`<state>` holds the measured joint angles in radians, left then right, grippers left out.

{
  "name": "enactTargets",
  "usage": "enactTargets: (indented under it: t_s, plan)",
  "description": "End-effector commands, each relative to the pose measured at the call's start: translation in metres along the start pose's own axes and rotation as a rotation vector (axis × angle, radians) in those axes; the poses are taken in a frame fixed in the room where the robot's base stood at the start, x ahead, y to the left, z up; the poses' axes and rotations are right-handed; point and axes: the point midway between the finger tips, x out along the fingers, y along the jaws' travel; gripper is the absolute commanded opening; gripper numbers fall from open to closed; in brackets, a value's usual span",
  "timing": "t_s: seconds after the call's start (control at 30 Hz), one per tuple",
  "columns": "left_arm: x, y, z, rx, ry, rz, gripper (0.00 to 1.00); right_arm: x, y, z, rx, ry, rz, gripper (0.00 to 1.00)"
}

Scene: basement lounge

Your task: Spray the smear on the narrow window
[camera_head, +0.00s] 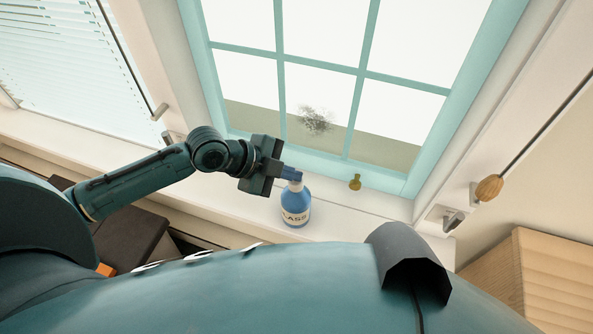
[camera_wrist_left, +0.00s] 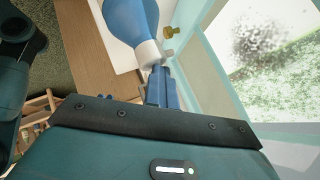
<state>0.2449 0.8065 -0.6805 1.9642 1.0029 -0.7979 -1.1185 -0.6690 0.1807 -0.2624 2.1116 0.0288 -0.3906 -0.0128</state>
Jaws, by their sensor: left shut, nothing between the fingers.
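The smear (camera_head: 316,121) is a grey speckled patch low on the teal-framed window; it also shows in the left wrist view (camera_wrist_left: 258,38). A blue spray bottle (camera_head: 294,214) with a pale label and white collar stands upright on the sill below the smear. It also shows in the left wrist view (camera_wrist_left: 128,18). My left gripper (camera_head: 294,174) is shut with nothing between its blue fingers (camera_wrist_left: 160,88). Its tips are right at the bottle's top and partly hide it; I cannot tell whether they touch. My right gripper is not in view.
A window with blinds (camera_head: 75,65) is at the left. A cord with a wooden knob (camera_head: 488,188) hangs at the right, above a slatted wooden piece (camera_head: 530,285). The sill (camera_head: 395,208) is clear further right.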

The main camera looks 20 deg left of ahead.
Motion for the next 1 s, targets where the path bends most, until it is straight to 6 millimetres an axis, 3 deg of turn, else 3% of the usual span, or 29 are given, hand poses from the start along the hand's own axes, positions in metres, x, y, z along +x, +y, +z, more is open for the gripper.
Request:
enactTargets:
  t_s: [0.03,0.5,1.0]
  plan:
    - [-0.001,0.011,0.007,-0.011,-0.024,0.038,0.00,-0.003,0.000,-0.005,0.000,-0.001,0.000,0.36]
    - [-0.034,-0.019,-0.021,-0.010,-0.017,0.029,0.00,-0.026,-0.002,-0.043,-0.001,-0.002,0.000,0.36]
    - [-0.036,-0.022,-0.023,-0.009,-0.012,0.023,0.00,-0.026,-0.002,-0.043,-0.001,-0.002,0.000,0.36]
